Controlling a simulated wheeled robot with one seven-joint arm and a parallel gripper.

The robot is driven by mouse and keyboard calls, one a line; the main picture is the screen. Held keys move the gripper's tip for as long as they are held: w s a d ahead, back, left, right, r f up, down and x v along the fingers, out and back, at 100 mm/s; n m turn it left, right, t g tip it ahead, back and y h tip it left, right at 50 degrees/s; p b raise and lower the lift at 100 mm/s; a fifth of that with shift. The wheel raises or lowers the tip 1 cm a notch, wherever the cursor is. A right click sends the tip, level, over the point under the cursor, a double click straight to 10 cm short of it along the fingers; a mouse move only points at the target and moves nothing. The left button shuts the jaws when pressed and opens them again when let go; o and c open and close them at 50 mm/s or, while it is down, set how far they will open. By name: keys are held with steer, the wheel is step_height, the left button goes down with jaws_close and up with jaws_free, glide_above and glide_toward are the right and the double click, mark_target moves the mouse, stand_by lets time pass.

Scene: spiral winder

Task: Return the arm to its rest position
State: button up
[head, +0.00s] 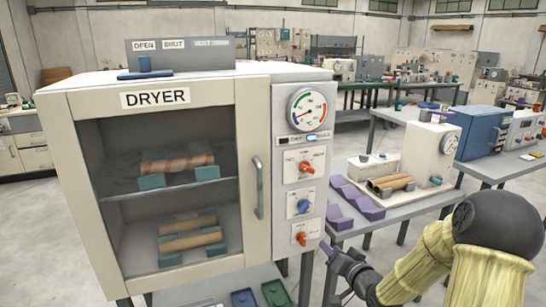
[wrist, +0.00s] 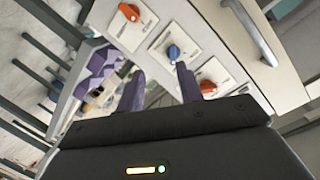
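My gripper (head: 328,250) is at the lower right of the dryer in the head view, just beside the lower knobs of its control panel. The wrist view shows its two purple fingers (wrist: 160,74) apart with nothing between them, so it is open and empty. Past the fingers are the panel's blue knob (wrist: 173,52) and orange knobs (wrist: 130,12); I cannot tell whether a fingertip touches the panel. My arm, in a pale yellow sleeve, comes in from the lower right of the head view.
The dryer (head: 255,85) stands close in front, its glass door shut, with wound tubes (head: 178,163) on teal cradles inside. To the right, a grey table (head: 352,226) holds purple cradles (head: 357,200), brown tubes (head: 391,183) and a gauge box. Open floor (head: 300,135) shows behind.

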steer(key=s+a+f+n+g+h, duration=0.25)
steer(key=s+g, duration=0.35)
steer(key=s, duration=0.6)
steer(key=s+a+f+n+g+h, duration=0.1)
steer(key=s+a+g+h, duration=0.15)
steer(key=s+g, duration=0.6)
steer(key=s+r+t+p, duration=0.2)
steer(key=s+r+p, duration=0.1)
steer(key=r+p, duration=1)
steer(key=shift+d+r, duration=0.25)
steer(key=shift+r, duration=0.2)
steer(key=shift+s, duration=0.1)
steer(key=shift+d, duration=0.1)
